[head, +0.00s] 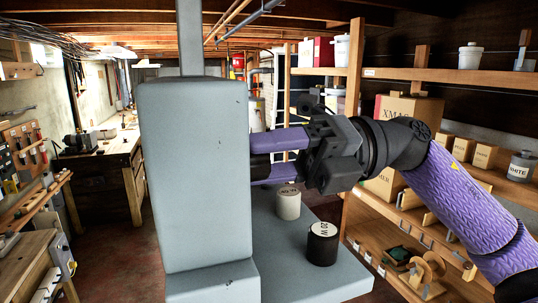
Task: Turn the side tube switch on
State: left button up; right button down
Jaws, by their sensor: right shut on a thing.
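A large grey housing (193,180) with a narrow post above it fills the centre-left of the head view. My right gripper (259,160) comes in from the right, its two purple fingers one above the other. The fingertips reach the right side of the housing and are partly hidden at its edge. They are shut on a small dark piece (262,160), apparently the side tube switch. Whether it is on or off cannot be told. My left gripper is not in view.
On the grey ledge (345,278) below my right gripper stand a white cylinder (288,206) and a black cylinder (322,248), both with wattage labels. Wooden shelves (470,77) with boxes and tins stand at right. A workbench (118,160) stands behind at left.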

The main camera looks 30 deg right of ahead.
jog(key=shift+m, duration=0.3)
jog(key=shift+c, duration=1)
grip_release()
jog(key=shift+d, duration=0.1)
jog(key=b+v, duration=0.2)
jog(key=v, duration=0.1)
jog(key=b+v, duration=0.1)
jog(key=shift+d+f, duration=0.15)
jog(key=shift+f, duration=0.15)
jog(key=v, duration=0.3)
jog(key=b+v, duration=0.1)
jog(key=v, duration=0.1)
jog(key=shift+s+d+r, duration=0.15)
jog(key=shift+d+r, duration=0.1)
jog(key=shift+r, duration=0.05)
